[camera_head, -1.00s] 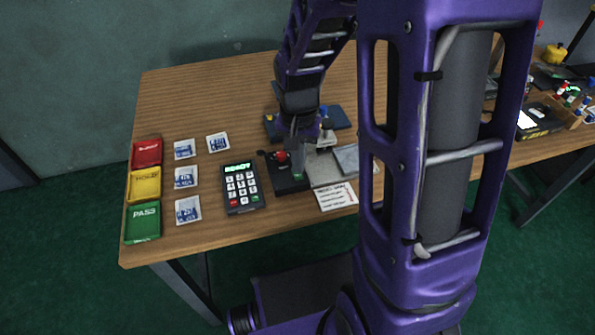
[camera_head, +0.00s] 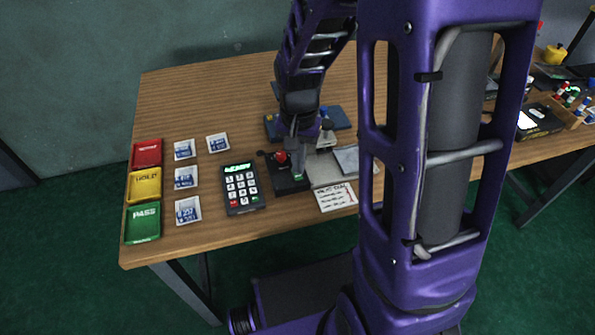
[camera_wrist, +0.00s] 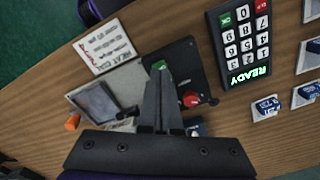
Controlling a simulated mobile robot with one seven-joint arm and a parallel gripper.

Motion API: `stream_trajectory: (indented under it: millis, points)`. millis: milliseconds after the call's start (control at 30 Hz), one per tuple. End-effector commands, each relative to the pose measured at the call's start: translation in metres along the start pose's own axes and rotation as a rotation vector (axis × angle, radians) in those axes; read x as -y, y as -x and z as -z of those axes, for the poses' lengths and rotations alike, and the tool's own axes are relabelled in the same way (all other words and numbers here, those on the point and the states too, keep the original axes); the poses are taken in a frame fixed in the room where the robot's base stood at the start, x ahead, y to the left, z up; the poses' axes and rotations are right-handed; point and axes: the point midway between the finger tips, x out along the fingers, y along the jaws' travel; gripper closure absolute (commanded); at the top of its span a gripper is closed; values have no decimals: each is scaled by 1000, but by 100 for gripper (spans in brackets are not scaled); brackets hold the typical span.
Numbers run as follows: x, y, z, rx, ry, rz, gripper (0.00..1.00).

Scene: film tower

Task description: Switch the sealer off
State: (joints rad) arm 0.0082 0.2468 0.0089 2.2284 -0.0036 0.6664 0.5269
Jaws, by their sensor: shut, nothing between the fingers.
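What looks like the sealer is a black unit (camera_head: 287,183) on the wooden table, right of the keypad. It has a red knob (camera_head: 281,156) and a small green patch (camera_head: 298,178). In the wrist view the black unit (camera_wrist: 187,57) shows the green patch (camera_wrist: 160,65) just beyond my fingertips and the red knob (camera_wrist: 190,98) beside them. My gripper (camera_head: 298,168) points down over the unit, fingers together and empty; it also shows in the wrist view (camera_wrist: 160,83). I cannot tell whether the fingertips touch the unit. The fingers hide part of it.
A black keypad (camera_head: 241,188) with a lit READY display stands left of the unit. A printed card (camera_head: 337,197) and a grey pad (camera_head: 349,159) lie to the right. Red, yellow and green trays (camera_head: 143,223) and several blue-white packets (camera_head: 187,210) are at the left.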

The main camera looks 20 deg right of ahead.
Motion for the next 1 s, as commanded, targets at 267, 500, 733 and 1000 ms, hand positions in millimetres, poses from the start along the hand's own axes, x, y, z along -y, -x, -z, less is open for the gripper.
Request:
stream_trajectory:
  millis: [267,500,733,1000]
  points:
    - [0,0,0,0,0,0,100]
    - [0,0,0,0,0,0,100]
    - [0,-2,0,0,0,0,100]
    - [0,-6,0,0,0,0,100]
